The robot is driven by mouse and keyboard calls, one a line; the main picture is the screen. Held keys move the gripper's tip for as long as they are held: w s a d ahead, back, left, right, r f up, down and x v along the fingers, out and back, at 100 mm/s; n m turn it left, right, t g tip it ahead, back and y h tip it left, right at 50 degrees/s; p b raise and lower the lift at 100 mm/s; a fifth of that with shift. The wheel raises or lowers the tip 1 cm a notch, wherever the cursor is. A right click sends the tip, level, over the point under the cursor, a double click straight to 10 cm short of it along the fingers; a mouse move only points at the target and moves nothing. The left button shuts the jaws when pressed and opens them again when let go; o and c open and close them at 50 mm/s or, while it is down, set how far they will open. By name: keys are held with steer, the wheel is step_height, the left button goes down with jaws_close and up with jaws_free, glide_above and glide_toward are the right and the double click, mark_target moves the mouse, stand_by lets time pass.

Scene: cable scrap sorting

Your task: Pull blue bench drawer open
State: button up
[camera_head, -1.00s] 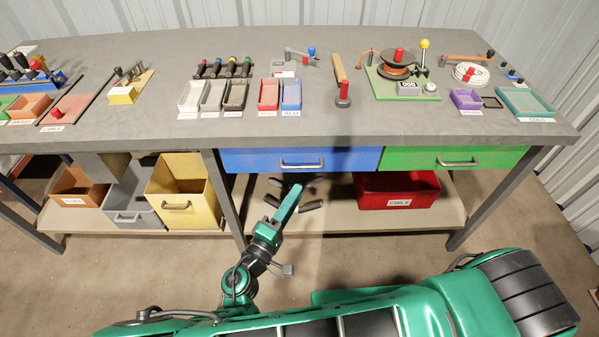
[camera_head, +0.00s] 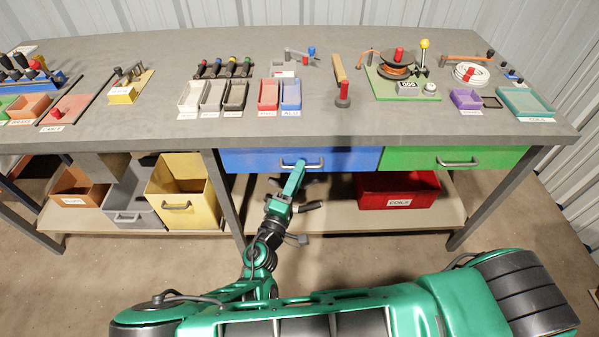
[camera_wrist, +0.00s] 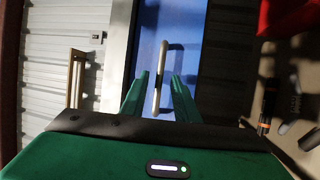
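The blue drawer (camera_head: 345,159) sits shut under the front edge of the bench. Its grey bar handle (camera_head: 313,164) is partly covered by my gripper in the head view. My gripper (camera_head: 299,166) is just in front of the handle. In the wrist view the handle (camera_wrist: 160,78) runs between the two green fingers of my gripper (camera_wrist: 158,84), with a gap to each finger, so it is open around or just short of the handle. I cannot tell how deep the handle is between the fingertips.
A green drawer (camera_head: 455,158) is right of the blue one. Below are a red bin (camera_head: 372,205) on the lower shelf, and a yellow bin (camera_head: 168,211) to the left. A bench leg (camera_head: 228,197) stands left of my arm. Trays and tools cover parts of the benchtop.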

steer(key=shift+w+d+r, duration=0.1)
steer(key=shift+w+d, duration=0.05)
steer(key=shift+w, duration=0.1)
jaws_close()
steer(key=shift+d, duration=0.1)
